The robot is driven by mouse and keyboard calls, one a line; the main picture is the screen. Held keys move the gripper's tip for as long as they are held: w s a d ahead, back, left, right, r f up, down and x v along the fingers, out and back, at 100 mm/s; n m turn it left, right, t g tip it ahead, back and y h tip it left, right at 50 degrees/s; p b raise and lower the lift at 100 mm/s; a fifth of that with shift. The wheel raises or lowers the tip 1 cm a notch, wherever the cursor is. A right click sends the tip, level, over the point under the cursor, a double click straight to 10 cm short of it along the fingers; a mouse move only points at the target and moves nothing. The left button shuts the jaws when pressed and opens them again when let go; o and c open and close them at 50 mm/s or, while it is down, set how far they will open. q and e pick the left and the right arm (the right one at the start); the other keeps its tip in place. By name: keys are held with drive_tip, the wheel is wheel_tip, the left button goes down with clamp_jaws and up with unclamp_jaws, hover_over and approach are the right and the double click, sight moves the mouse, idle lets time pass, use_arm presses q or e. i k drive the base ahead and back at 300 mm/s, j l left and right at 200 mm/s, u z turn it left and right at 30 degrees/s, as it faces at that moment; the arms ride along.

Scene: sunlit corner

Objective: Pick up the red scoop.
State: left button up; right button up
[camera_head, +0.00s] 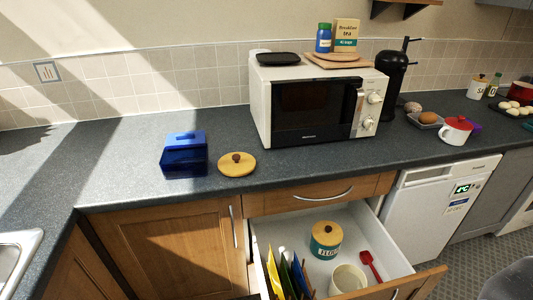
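The red scoop (371,265) lies in the open drawer (345,220), near its right side. Its wider end points to the back of the drawer and its handle to the front. A teal flour canister (326,241) with a yellow lid stands to its left, and a cream cup or jar (347,279) stands to its front left. Neither of my grippers is in view.
Several upright colored items (284,275) fill the drawer's left front. On the counter are a blue box (184,154), a round wooden lid (237,164), a microwave (315,105) and a red-lidded white pot (455,130). The drawer front juts out below the counter.

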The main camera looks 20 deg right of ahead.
sight(365, 257)
drive_tip(key=z, duration=1.05)
drive_tip(key=u, duration=0.3)
drive_tip(key=l+u, duration=0.85)
drive_tip(key=l, duration=0.85)
drive_tip(key=k+l+u, duration=0.1)
drive_tip(key=l, duration=0.8)
